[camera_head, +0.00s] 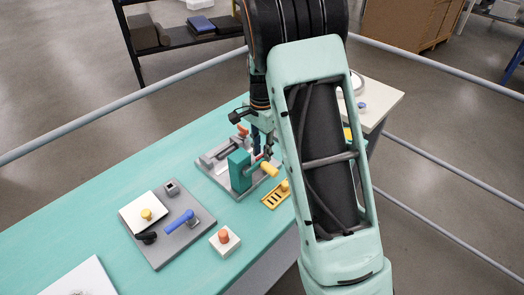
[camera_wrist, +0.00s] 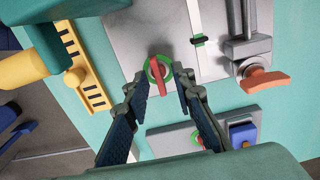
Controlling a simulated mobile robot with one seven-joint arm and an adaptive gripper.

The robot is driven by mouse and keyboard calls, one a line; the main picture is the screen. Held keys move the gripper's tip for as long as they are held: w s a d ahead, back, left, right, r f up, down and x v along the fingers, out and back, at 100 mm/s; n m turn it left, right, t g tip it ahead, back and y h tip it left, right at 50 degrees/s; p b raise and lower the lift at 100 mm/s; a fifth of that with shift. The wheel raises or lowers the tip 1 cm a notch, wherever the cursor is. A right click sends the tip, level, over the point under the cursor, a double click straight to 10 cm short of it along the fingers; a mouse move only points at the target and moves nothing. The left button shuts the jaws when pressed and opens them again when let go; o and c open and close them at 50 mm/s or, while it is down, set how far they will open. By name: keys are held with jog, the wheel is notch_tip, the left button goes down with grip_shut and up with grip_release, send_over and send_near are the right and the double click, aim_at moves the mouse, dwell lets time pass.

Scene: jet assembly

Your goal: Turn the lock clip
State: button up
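A red bar-shaped clip, which looks like the lock clip (camera_wrist: 156,66), sits on a green ring on a grey metal plate (camera_wrist: 125,37) in the wrist view. My gripper (camera_wrist: 161,82) is open, with one finger on each side of the clip and ring in the picture. No contact with the clip is visible, and the depth between them is hard to judge. In the head view my gripper (camera_head: 263,145) is over the grey fixture plate (camera_head: 213,170), and my arm partly hides that area. The clip cannot be made out clearly there.
An orange lever (camera_wrist: 265,82) on a grey block is right of the clip. A yellow slotted rack (camera_wrist: 82,66) lies left. A panel with a blue button (camera_wrist: 243,134) is near my fingers. A teal upright block (camera_head: 239,170) stands on the fixture. The bench's left part has some free room.

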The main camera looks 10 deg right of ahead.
aim_at(262, 154)
notch_tip(262, 154, up, 12)
dwell(0.6)
